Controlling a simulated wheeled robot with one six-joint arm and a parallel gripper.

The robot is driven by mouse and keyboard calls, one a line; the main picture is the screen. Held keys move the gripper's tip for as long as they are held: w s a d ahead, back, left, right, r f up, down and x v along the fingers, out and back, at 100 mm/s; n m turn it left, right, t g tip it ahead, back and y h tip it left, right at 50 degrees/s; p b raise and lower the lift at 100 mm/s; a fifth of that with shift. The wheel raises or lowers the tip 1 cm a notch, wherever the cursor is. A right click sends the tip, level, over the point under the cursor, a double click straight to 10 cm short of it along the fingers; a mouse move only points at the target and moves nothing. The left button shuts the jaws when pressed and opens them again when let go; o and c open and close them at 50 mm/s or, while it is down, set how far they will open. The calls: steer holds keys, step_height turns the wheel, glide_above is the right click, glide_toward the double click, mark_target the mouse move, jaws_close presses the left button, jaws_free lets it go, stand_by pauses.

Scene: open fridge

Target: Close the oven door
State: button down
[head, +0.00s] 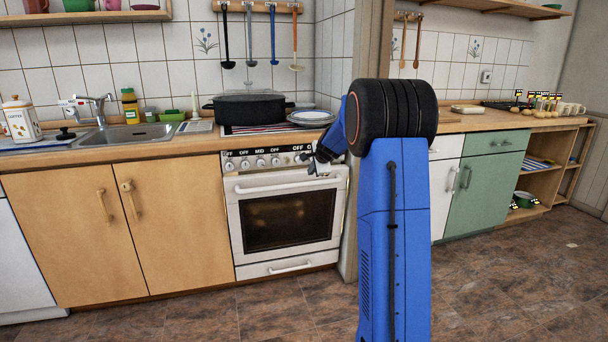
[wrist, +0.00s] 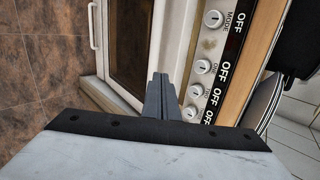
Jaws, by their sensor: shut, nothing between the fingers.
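The white oven (head: 285,215) stands under the worktop, with a dark window in its door. The oven door (head: 233,221) is upright and looks flush with the oven front; I cannot tell whether a small gap is left at its top. Its long handle (head: 270,187) runs below the knob panel. My gripper (head: 316,166) is at the upper right of the oven, in front of the knobs and the handle's right end. In the wrist view my gripper (wrist: 158,82) is shut and empty, between the oven door (wrist: 128,45) and the knob panel (wrist: 216,68).
A black pot (head: 249,108) and a stack of plates (head: 311,116) stand above the oven. Wooden cabinets (head: 150,228) adjoin it on the left, and a wall edge (head: 353,225) on the right. The tiled floor (head: 190,318) in front is clear.

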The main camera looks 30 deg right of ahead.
glide_toward(300, 170)
steer(key=shift+h, duration=0.3)
step_height(300, 170, down, 6)
steer(key=shift+w+a+r, duration=0.1)
steer(key=shift+w+d+r, duration=0.1)
steer(key=shift+w+d, duration=0.1)
steer(key=shift+w, duration=0.5)
steer(key=shift+w+d+r, duration=0.1)
steer(key=shift+w+d, duration=0.05)
steer(key=shift+w, duration=0.45)
steer(key=shift+w+d+r, duration=0.15)
steer(key=shift+w+d, duration=0.05)
steer(key=shift+w, duration=0.4)
steer(key=shift+w+d+r, duration=0.1)
steer(key=shift+w+d, duration=0.05)
steer(key=shift+w, duration=0.5)
steer(key=shift+s, duration=0.1)
